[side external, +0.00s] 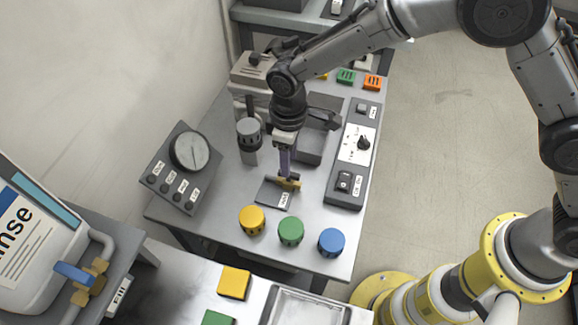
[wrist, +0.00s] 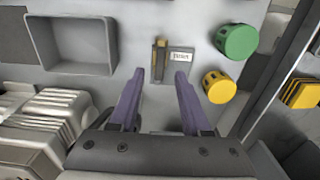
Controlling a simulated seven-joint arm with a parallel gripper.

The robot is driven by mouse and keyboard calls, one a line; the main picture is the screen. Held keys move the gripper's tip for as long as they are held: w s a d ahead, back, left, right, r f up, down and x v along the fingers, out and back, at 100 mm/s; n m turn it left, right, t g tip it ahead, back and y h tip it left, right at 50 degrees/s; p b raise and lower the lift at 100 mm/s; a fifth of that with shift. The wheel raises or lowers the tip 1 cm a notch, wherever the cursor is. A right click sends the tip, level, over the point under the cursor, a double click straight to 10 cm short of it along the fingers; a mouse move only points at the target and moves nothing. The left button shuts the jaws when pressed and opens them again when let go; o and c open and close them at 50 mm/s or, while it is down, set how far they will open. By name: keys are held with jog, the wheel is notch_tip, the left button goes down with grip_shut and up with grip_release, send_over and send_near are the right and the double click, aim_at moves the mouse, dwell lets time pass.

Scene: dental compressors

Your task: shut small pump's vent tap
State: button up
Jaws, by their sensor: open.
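A small brass-coloured tap or lever (side external: 290,184) sits on a grey plate (side external: 268,193) with a white label, near the middle of the bench. Another tap with a blue handle (side external: 73,274) and brass body is on the white canister's pipe at lower left.
Yellow (side external: 252,220), green (side external: 291,231) and blue (side external: 331,242) knobs line the bench front. A gauge box (side external: 189,154) stands left, a grey cylinder (side external: 249,133) behind, and a switch panel (side external: 352,155) right. A grey open bin (wrist: 70,68) lies close by.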

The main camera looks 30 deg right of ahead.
jog(key=shift+f, duration=1.95)
jog(key=shift+c, duration=0.3)
grip_shut()
